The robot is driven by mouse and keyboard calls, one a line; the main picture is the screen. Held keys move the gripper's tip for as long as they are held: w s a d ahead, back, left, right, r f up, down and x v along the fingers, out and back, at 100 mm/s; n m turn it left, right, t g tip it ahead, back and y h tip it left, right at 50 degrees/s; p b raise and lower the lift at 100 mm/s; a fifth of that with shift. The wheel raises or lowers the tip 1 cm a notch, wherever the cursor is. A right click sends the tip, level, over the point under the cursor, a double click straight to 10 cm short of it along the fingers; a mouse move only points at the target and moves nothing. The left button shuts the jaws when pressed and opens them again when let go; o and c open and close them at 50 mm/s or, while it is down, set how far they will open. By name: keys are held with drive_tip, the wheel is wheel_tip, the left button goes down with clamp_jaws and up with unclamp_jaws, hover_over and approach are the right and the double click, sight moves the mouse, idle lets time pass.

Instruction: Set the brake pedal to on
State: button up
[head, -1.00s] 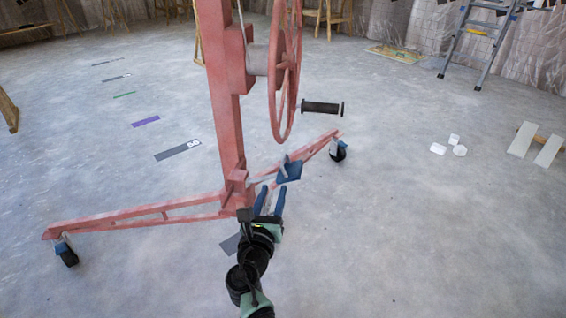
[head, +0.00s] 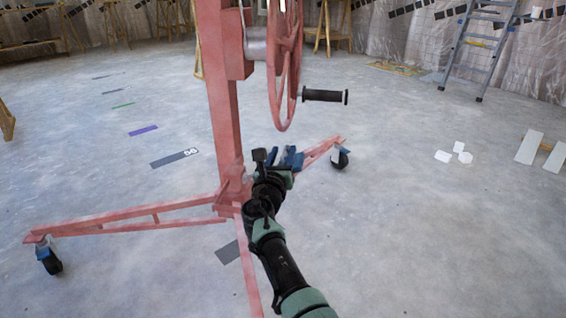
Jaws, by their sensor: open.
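The red panel lift (head: 224,125) stands upright in front of me on splayed legs. Near the foot of its mast, my gripper (head: 288,156) is open, its blue fingers pointing away from me. The blue brake pedal, low by the mast, is now mostly or wholly hidden behind my gripper; I cannot separate it from the blue fingers. I cannot tell whether they touch it, or whether the pedal is up or down.
The lift's handwheel (head: 277,95) and its black crank handle (head: 324,96) hang above my gripper. Caster wheels (head: 48,258) carry the legs. White blocks (head: 461,155) lie on the floor at right, near a stepladder (head: 480,45). The floor at right is mostly clear.

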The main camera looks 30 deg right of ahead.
drive_tip(key=shift+w+d, duration=0.15)
drive_tip(key=shift+w, duration=0.05)
clamp_jaws()
drive_tip(key=shift+a, duration=0.2)
idle(1.3)
